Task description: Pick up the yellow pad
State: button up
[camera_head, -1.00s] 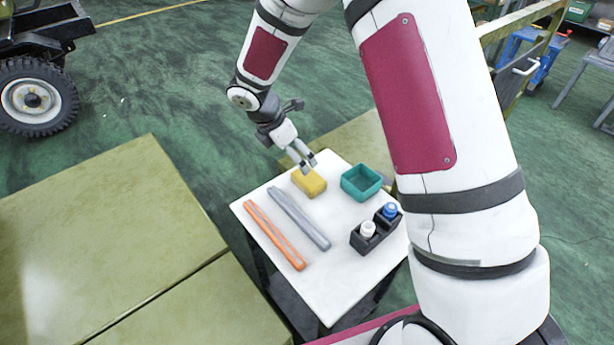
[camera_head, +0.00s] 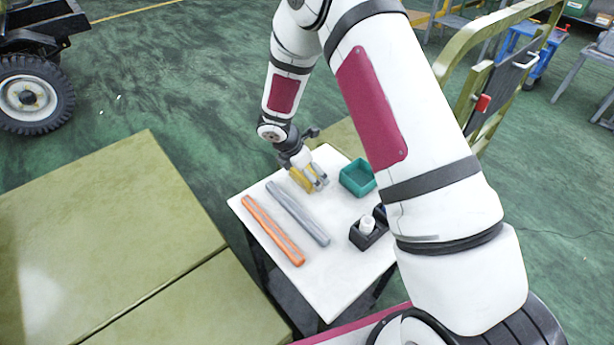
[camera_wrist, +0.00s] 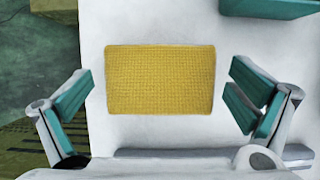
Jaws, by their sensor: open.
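The yellow pad (camera_wrist: 160,80) lies flat on the white tabletop (camera_wrist: 160,22), between the spread fingers of my gripper (camera_wrist: 160,103) in the wrist view. White surface shows between each finger and the pad's short ends, so neither finger appears to touch it. In the head view my gripper (camera_head: 316,184) is low over the far part of the table, and the yellow pad (camera_head: 300,179) is partly hidden behind it. My gripper is open and empty.
A teal open box (camera_head: 357,178) stands right of the pad. A grey bar (camera_head: 298,213) and an orange bar (camera_head: 273,231) lie to the left and front. A black holder (camera_head: 367,236) with a white-capped bottle (camera_head: 367,224) stands at the right, partly behind my arm.

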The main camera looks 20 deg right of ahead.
aim_at(311, 170)
jog(key=shift+f, duration=0.1)
jog(key=c, duration=1.1)
jog(key=shift+r, duration=0.4)
notch_tip(311, 170, up, 3)
jog(key=shift+s+r, duration=0.1)
jog(key=s+a, duration=0.1)
jog(key=s, duration=0.4)
jog(key=s+a, duration=0.1)
jog(key=s, duration=0.4)
jog(key=s+a+r, duration=0.1)
jog(key=s, duration=0.4)
jog(key=shift+s+a+b, duration=0.1)
jog(key=shift+s+b, duration=0.15)
jog(key=shift+b, duration=0.05)
